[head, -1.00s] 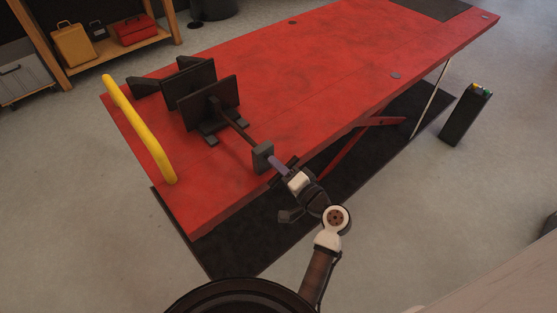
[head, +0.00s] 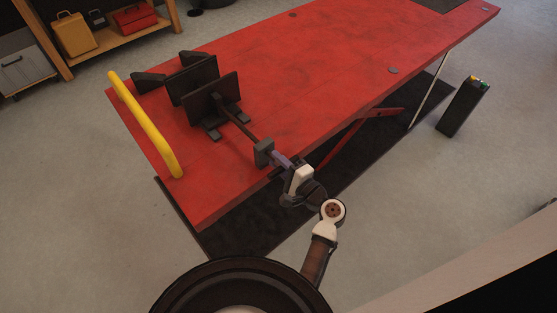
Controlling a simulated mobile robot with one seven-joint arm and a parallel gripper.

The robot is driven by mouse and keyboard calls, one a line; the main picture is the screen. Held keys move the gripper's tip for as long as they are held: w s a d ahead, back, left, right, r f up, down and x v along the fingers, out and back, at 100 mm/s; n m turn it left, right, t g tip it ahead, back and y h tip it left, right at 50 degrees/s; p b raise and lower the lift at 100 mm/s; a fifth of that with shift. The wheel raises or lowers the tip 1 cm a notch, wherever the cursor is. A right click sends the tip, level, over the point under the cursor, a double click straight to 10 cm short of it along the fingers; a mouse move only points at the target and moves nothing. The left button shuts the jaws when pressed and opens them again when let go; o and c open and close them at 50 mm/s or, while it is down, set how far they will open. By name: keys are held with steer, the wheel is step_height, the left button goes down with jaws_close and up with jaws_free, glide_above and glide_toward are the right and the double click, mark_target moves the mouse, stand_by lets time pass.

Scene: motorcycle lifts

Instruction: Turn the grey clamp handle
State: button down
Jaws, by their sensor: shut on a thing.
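The red motorcycle lift table (head: 330,75) carries a black wheel clamp (head: 213,97) near its left end. A dark screw rod runs from the clamp to a dark block (head: 263,152) at the table's near edge. The grey clamp handle (head: 280,159), slightly purple-grey, sticks out of this block toward my arm. My gripper (head: 288,166) is at the outer end of the handle and shut on it. The fingertips are small and partly hidden by my wrist, so the exact grip is hard to see.
A yellow bar (head: 145,125) stands along the table's left end. A black control box (head: 463,106) stands on the floor at the right. A wooden shelf (head: 120,35) with cases is at the back left. A black mat (head: 240,232) lies under the lift.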

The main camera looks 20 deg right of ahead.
stand_by(0.3)
steer(key=c, duration=1.3)
jaws_free()
steer(key=shift+o, duration=0.2)
steer(key=shift+s+d, duration=0.1)
steer(key=b+v, duration=0.3)
steer(key=v, duration=1)
steer(key=shift+s, duration=0.3)
steer(key=shift+d, duration=0.1)
